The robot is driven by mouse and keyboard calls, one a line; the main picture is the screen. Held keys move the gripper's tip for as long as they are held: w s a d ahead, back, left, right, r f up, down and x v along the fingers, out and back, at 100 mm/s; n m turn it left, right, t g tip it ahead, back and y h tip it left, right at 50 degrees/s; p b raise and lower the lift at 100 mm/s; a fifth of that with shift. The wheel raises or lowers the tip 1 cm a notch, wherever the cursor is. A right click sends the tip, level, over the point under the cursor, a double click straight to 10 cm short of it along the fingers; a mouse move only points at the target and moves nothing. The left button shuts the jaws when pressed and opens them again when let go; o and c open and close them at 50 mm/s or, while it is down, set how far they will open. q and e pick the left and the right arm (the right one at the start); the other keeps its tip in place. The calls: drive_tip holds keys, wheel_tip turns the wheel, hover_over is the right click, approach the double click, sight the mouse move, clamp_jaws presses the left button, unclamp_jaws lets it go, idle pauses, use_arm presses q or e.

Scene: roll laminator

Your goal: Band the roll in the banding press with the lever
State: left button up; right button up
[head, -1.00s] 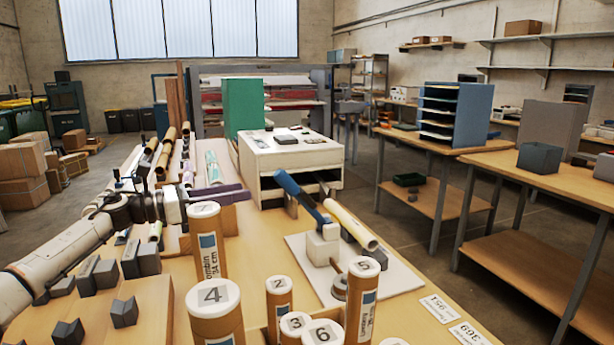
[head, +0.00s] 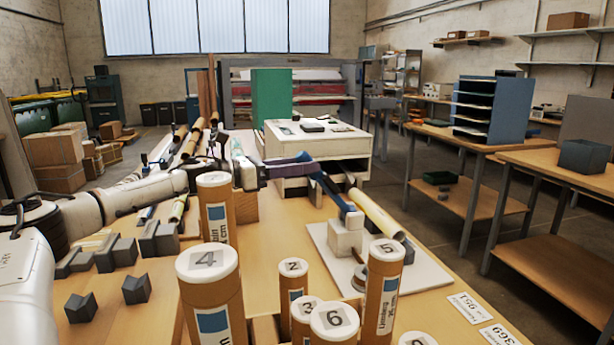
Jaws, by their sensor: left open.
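The banding press stands on a white base board (head: 325,252) on the wooden table, with a pale block (head: 346,238) on it. Its lever (head: 332,192) has a blue handle that slants up and left from the block. A yellowish roll (head: 372,213) lies slanted in the press, behind the block. My left gripper (head: 308,165) is open, its long purple fingers pointing right at the upper end of the lever handle. The fingers overlap the handle in this view; I cannot tell whether they touch it or stand around it. My right gripper is out of view.
Upright brown tubes with numbered white caps, such as tube 4 (head: 212,290) and tube 5 (head: 384,300), stand in front of the press. A white laminator (head: 310,140) stands behind the lever. Dark grey V-blocks (head: 135,289) lie at left.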

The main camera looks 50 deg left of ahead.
use_arm(q)
drive_tip(key=shift+b+x, duration=0.6)
drive_tip(key=shift+x, duration=0.2)
clamp_jaws()
